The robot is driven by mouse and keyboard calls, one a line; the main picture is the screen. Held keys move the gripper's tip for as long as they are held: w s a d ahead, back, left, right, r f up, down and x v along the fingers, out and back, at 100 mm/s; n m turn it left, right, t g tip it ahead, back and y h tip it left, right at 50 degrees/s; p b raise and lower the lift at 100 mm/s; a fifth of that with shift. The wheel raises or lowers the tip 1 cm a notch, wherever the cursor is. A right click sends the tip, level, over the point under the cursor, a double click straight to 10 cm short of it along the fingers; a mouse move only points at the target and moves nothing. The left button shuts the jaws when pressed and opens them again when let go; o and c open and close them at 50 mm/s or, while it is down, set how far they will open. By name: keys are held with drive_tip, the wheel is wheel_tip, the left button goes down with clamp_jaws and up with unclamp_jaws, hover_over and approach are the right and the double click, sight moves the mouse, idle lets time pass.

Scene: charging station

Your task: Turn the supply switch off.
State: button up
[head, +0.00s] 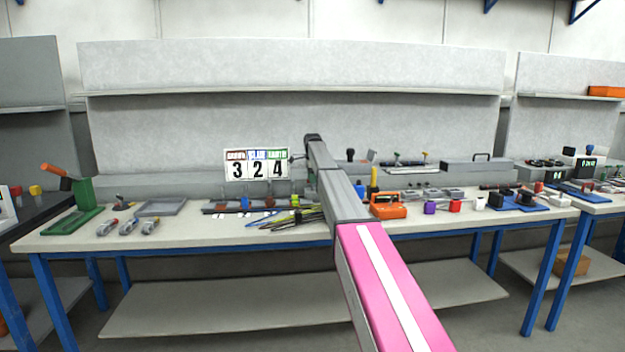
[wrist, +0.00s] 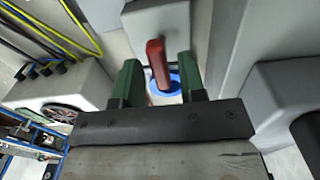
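In the wrist view a red lever handle (wrist: 157,62), which looks like the supply switch, stands on a round blue-rimmed base (wrist: 175,82) on a pale housing. My gripper (wrist: 159,74) has its two green fingers apart, one on each side of the red handle. Gaps show between the handle and both fingers, so it is not gripped. In the head view my arm reaches over the bench, and my gripper is small and hard to make out near the dark arm end. I cannot pick out the switch there.
The workbench (head: 120,232) carries a green stand (head: 84,200), a number board (head: 256,164), cables (head: 295,218) and an orange case (head: 387,206).

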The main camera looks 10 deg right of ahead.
clamp_jaws()
drive_tip(key=n, duration=0.6)
drive_tip(key=shift+n, duration=0.3)
drive_tip(key=n, duration=1.1)
drive_tip(key=shift+n, duration=0.3)
idle(0.3)
drive_tip(key=shift+o, duration=1.2)
unclamp_jaws()
